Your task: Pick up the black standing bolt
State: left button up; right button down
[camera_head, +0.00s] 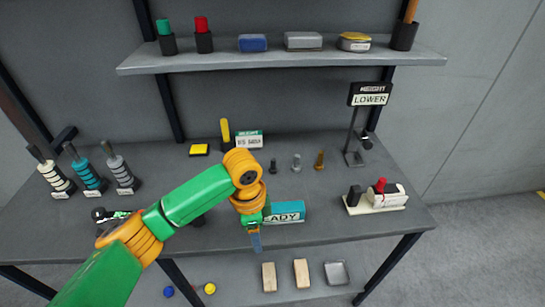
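The small black bolt (273,165) stands upright on the grey table, leftmost in a row of three. A silver bolt (296,162) and a brass bolt (319,160) stand to its right. My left arm reaches in from the lower left, and its gripper (256,241) hangs pointing down near the table's front edge, nearer to me than the black bolt and apart from it. The gripper shows nearly edge-on, so its opening cannot be made out. My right gripper is not in view.
A teal box with a sign (286,212) sits just right of my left gripper. A "LOWER" sign on a stand (370,99) and a pale block with a red knob (376,200) are at the right. A shelf (280,60) runs above the table. Handled tools stand at the left.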

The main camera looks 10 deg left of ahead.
aim_at(274, 169)
jog(key=i, duration=1)
